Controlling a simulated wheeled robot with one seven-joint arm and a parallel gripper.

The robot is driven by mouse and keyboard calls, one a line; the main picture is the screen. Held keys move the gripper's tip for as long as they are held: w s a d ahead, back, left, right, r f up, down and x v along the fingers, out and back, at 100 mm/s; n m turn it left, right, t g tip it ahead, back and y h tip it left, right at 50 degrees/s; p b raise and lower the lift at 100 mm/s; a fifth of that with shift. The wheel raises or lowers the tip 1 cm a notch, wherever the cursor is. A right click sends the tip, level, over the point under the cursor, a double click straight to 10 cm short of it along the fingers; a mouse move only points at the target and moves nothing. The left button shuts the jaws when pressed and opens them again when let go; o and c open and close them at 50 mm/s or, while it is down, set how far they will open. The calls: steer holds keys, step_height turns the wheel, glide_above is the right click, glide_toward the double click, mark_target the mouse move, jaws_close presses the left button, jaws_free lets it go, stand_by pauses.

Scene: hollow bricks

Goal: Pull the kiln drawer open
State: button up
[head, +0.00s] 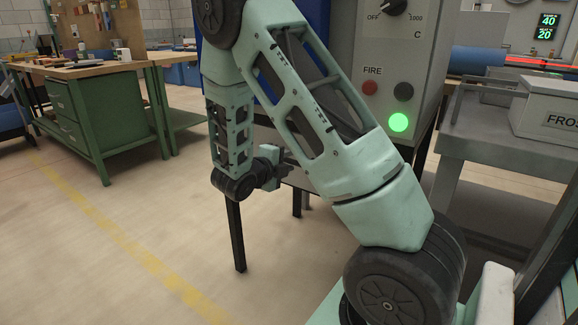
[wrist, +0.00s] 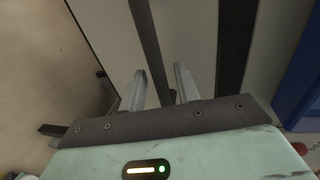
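The kiln stands behind my arm in the head view, with a blue body (head: 235,62) and a grey control box (head: 428,60). My arm hides most of its front, and I cannot make out the drawer clearly there. My gripper (head: 287,160) is low in front of the kiln, partly hidden by my arm. In the wrist view, my gripper (wrist: 161,76) has its two fingers apart. A dark bar (wrist: 150,45) runs between the fingers across a pale panel (wrist: 193,30). I cannot tell whether this bar is the drawer's handle or whether either finger touches it.
A green workbench (head: 88,120) stands at the left. A grey cart (head: 475,130) with a grey box marked FROS (head: 548,112) is at the right. The control box shows a lit green light (head: 398,122). The floor (head: 110,240) at the left front is clear.

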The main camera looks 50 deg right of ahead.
steer(key=shift+d+f, duration=0.1)
steer(key=shift+d, duration=0.4)
jaws_close()
steer(key=shift+a+p, duration=0.45)
steer(key=shift+a, duration=0.1)
steer(key=f+p+v, duration=0.2)
steer(key=p+v, duration=0.5)
steer(key=v, duration=0.5)
steer(key=a+f+p+v, duration=0.1)
steer(key=f+p+v, duration=0.2)
steer(key=p+v, duration=0.4)
steer(key=shift+s+v, duration=0.25)
steer(key=shift+v, duration=3.1)
steer(key=shift+f, duration=0.15)
jaws_free()
